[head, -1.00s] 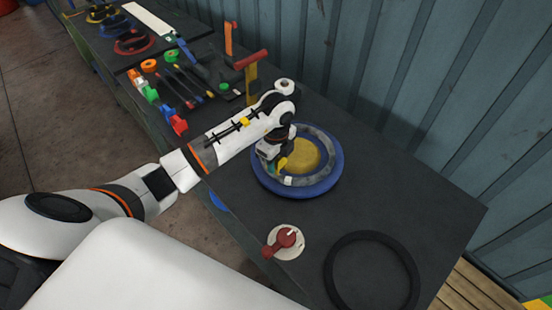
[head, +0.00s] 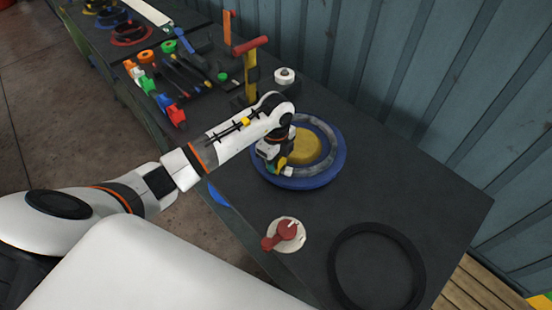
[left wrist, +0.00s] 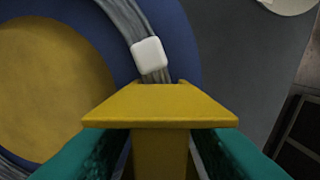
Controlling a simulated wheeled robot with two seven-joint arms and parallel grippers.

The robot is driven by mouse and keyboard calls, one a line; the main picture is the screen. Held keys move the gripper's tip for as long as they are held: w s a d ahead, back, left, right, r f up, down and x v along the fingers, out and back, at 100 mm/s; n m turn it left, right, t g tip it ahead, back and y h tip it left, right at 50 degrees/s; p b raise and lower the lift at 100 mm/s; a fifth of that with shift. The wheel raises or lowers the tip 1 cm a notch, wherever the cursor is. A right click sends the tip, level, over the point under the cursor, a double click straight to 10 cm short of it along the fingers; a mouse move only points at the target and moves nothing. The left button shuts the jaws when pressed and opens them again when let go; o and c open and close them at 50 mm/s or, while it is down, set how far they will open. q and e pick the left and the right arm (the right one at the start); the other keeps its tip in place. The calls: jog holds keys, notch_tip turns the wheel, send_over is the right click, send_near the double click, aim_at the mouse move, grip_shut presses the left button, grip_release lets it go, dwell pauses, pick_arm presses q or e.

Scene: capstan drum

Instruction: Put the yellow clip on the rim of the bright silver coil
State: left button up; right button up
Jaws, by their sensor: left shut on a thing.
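My left gripper (head: 279,168) is shut on the yellow clip (left wrist: 160,105), which sits between its teal fingers in the left wrist view. The bright silver coil (head: 330,150) is a flat grey ring on a blue drum (head: 316,183) around a yellow middle (head: 308,144). The gripper is over the near left part of the drum. In the left wrist view the clip covers part of the coil (left wrist: 124,15) and drum; I cannot tell whether it touches them. A white block (left wrist: 149,54) sits on the coil just beyond the clip. My right gripper is not in view.
A red lever on a white disc (head: 287,235) and a black ring (head: 376,268) lie nearer on the dark table (head: 420,205). A red-topped yellow post (head: 251,70), a white knob (head: 285,75) and several tools are beyond the arm. A ribbed wall (head: 440,110) borders the table.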

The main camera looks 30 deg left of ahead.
pick_arm(q)
jog(key=shift+f, duration=0.3)
jog(key=o, duration=1)
jog(key=shift+o, duration=0.2)
jog(key=shift+r, duration=0.1)
